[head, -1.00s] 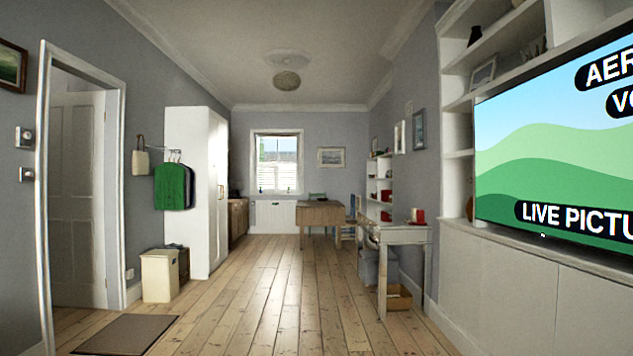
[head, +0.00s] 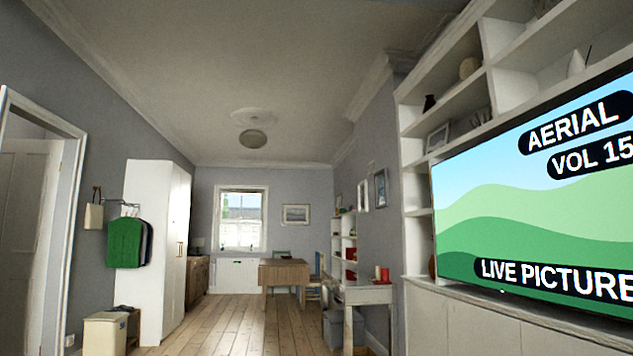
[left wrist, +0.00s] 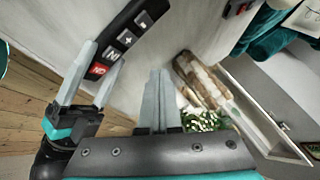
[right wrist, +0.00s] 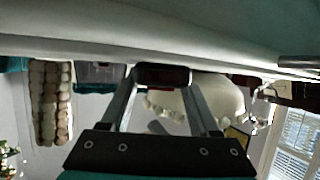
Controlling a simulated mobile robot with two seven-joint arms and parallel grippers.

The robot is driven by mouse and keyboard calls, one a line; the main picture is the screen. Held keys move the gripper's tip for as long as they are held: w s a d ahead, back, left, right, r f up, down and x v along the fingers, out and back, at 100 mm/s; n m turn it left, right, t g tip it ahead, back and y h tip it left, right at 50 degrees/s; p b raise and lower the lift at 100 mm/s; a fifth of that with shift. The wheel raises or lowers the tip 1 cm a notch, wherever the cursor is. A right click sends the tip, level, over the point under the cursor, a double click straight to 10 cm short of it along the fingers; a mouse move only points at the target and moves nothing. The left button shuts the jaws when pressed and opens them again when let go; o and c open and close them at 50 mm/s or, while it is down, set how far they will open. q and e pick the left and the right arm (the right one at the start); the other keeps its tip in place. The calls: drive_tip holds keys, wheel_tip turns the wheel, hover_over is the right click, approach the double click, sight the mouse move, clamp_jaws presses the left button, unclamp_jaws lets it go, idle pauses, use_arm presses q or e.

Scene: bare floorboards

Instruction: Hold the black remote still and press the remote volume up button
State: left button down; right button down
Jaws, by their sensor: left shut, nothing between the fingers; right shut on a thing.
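The black remote (left wrist: 148,8) is in the upper left of the left wrist view, tilted, its button face visible. It has a red button (left wrist: 97,69) and pale-marked buttons, one with a plus sign (left wrist: 127,38). My right gripper (left wrist: 98,58) is shut on the remote near the red button. In the right wrist view, the dark end of the remote (right wrist: 163,76) is between my right fingertips. My left gripper (left wrist: 157,75) is shut and empty, to the right of and apart from the remote in its own view. The head view shows neither gripper nor remote.
The television (head: 540,200) at the right reads "AERIAL", "VOL 15" and "LIVE PICTURE". White shelving (head: 412,165) surrounds it. The floorboards (head: 225,318) run clear down the middle towards a wooden table (head: 284,273). A white cabinet (head: 150,240) stands at the left.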

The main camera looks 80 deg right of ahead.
drive_tip(key=shift+c, duration=0.2)
unclamp_jaws()
drive_tip(key=v, duration=1.2)
